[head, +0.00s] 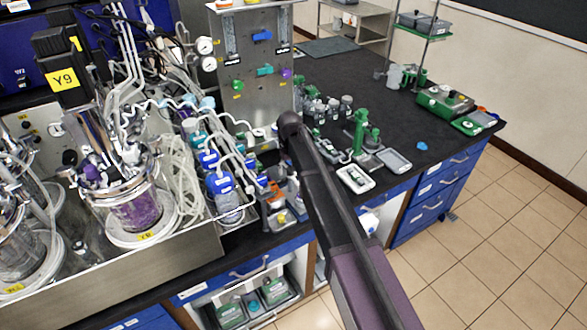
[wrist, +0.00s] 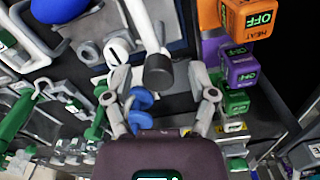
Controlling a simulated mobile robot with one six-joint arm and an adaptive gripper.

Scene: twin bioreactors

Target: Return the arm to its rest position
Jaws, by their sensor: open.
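My arm (head: 335,215) reaches from the lower right of the head view over the bench edge, with its dark rounded joint in front of the steel panel. My gripper (wrist: 160,76) shows in the wrist view, its two grey fingers spread apart on either side above the dark housing. A white rod with a dark end (wrist: 158,70) and small blue knobs (wrist: 140,99) appear between the fingers. I cannot tell how far they are from the fingers, and nothing is clearly held. In the head view the gripper is hidden behind the arm or among the equipment.
The bioreactor vessel (head: 132,190) with tubing and blue-capped bottles (head: 219,183) stands left of my arm. The steel panel (head: 250,95) rises behind. A green stand (head: 361,135) and white-rimmed tray (head: 356,179) sit close on the right. Orange, purple and green OFF boxes (wrist: 238,62) show in the wrist view.

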